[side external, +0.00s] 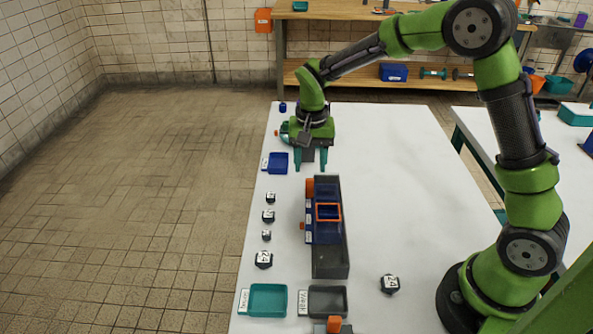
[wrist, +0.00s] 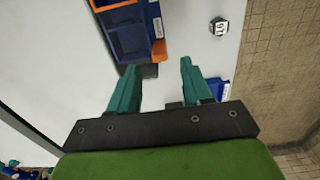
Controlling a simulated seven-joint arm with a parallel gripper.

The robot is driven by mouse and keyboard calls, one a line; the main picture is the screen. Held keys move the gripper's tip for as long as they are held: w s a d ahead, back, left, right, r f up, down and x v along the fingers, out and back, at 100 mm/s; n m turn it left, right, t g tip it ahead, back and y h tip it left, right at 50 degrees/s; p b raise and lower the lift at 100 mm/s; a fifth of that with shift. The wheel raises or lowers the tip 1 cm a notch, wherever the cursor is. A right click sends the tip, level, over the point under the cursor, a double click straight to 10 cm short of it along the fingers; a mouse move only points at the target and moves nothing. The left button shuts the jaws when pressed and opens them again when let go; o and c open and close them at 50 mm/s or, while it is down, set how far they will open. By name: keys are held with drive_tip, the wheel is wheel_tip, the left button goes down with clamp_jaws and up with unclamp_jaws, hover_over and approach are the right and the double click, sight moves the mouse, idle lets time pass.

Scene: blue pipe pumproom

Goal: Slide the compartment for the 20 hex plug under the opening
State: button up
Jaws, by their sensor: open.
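A blue slider (side external: 322,233) with several compartments and small white labels on its left side sits in a long dark grey rail (side external: 330,266) on the white table. An orange-rimmed opening (side external: 328,212) lies over the middle of the slider. An orange part (side external: 309,189) stands at the slider's far left side. The label numbers are too small to read. My gripper (side external: 310,162) is open and empty, fingers down, just beyond the rail's far end. In the wrist view, the gripper (wrist: 160,85) straddles clear space short of the blue compartments (wrist: 130,40); nothing is between the fingers.
Several dark hex plugs, one marked 24 (side external: 264,260), stand left of the rail; another (side external: 390,284) stands right. A blue tray (side external: 277,164) is close to the left of my gripper. A teal tray (side external: 268,300) and grey tray (side external: 327,301) are nearer. The table right of the rail is mostly clear.

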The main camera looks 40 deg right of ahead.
sight(310, 179)
drive_tip(key=shift+f, duration=1.8)
clamp_jaws()
